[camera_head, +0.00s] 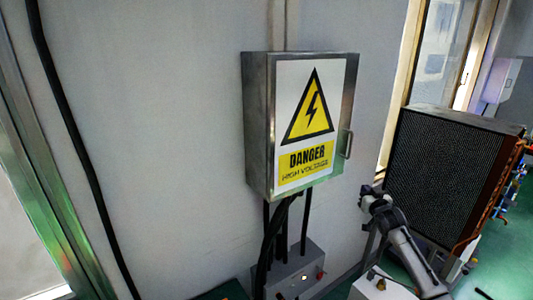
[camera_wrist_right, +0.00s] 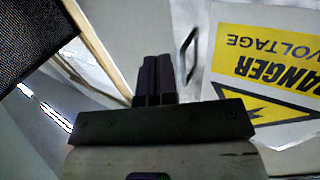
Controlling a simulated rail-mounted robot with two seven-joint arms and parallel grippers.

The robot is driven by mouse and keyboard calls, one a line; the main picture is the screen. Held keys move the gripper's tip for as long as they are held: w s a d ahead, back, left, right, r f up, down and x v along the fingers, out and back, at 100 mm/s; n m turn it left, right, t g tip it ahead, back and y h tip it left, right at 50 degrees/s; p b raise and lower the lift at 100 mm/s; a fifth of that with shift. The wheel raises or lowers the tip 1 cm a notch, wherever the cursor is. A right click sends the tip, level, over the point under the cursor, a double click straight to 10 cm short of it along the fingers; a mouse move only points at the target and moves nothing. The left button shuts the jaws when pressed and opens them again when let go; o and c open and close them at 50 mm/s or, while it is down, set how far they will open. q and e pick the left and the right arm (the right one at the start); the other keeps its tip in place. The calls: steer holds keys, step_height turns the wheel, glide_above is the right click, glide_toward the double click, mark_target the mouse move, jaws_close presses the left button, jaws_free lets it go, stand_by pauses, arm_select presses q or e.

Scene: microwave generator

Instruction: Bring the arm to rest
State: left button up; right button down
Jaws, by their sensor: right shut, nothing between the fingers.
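My right gripper (camera_head: 367,193) is at the end of the arm rising from the lower right, below and right of the metal electrical box (camera_head: 257,125). In the right wrist view its two dark fingers (camera_wrist_right: 155,78) lie together, shut and empty. The box door carries a yellow danger label (camera_head: 308,125) and looks closed. Its handle (camera_head: 348,145) is on the right edge, above the gripper and apart from it. In the right wrist view the label (camera_wrist_right: 265,70) appears upside down at the right, and the handle (camera_wrist_right: 188,48) is just right of the fingertips. My left gripper does not show.
Dark cables (camera_head: 304,222) run from the box down to a grey control unit (camera_head: 300,272) with small lights. A large black-grilled unit (camera_head: 440,175) stands right of the arm. A black cable (camera_head: 80,150) hangs along the bare wall (camera_head: 165,110) at the left.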

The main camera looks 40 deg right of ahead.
steer(key=s+a+f+n+g+y+p, duration=0.1)
steer(key=s+a+f+n+g+y, duration=0.2)
steer(key=a, duration=1.2)
steer(key=a+f+n+g+y+p, duration=0.2)
steer(key=a+f+n+g, duration=0.3)
steer(key=a, duration=1.1)
steer(key=s+a+f+n+y+p, duration=0.1)
steer(key=s+a+y, duration=0.15)
steer(key=a, duration=0.45)
steer(key=s+a+f+n+t+y+p, duration=0.1)
steer(key=s+a+p, duration=0.1)
steer(key=s+a, duration=0.35)
steer(key=s+a+f+y+p, duration=0.1)
steer(key=s+a+f, duration=0.1)
steer(key=a, duration=0.6)
steer(key=s+a+f+g+y+p, duration=0.2)
steer(key=s+a, duration=0.5)
steer(key=s, duration=0.4)
steer(key=shift+a+g+p, duration=0.25)
steer(key=shift+g+p, duration=0.35)
steer(key=shift+p, duration=0.3)
steer(key=shift+f, duration=0.1)
